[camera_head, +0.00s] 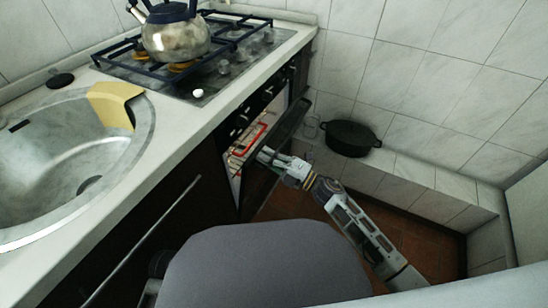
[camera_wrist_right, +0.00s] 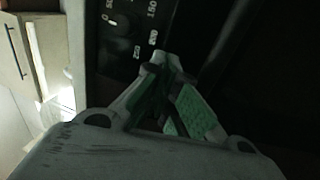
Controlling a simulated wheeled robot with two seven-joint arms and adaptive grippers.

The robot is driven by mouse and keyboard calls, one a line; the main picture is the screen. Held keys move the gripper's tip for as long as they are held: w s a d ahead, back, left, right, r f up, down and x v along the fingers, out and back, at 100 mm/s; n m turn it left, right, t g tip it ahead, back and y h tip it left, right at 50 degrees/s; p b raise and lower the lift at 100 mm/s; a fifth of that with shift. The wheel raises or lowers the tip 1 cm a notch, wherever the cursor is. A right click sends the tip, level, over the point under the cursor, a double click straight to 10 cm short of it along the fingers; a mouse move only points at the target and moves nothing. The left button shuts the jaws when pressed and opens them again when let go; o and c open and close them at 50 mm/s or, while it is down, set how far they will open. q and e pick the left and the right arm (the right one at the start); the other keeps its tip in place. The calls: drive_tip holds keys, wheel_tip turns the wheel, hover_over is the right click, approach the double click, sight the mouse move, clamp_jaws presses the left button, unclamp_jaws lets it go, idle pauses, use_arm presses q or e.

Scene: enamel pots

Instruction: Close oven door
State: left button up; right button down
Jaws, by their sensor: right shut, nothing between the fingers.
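The oven sits under the counter, and its dark door (camera_head: 291,125) is partly open, tilted away from the oven front. The lit interior (camera_head: 250,140), with a red-edged thing and rack lines, shows in the gap. My right gripper (camera_head: 266,156) is shut and empty at the door's edge, beside the opening; I cannot tell whether it touches the door. In the right wrist view its green-padded fingers (camera_wrist_right: 163,80) come together below a dark control panel with a knob (camera_wrist_right: 122,20). My left gripper is not in view.
A steel kettle (camera_head: 175,40) stands on the gas hob (camera_head: 225,62). A sink (camera_head: 65,150) with a yellow cloth-like piece (camera_head: 115,103) is at the left. Brown floor shows below the ledge.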

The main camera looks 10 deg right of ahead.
sight(257, 150)
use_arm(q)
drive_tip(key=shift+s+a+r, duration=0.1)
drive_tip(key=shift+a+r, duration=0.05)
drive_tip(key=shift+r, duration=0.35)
use_arm(e)
drive_tip(key=shift+x, duration=1.9)
drive_tip(key=shift+s+d, duration=0.1)
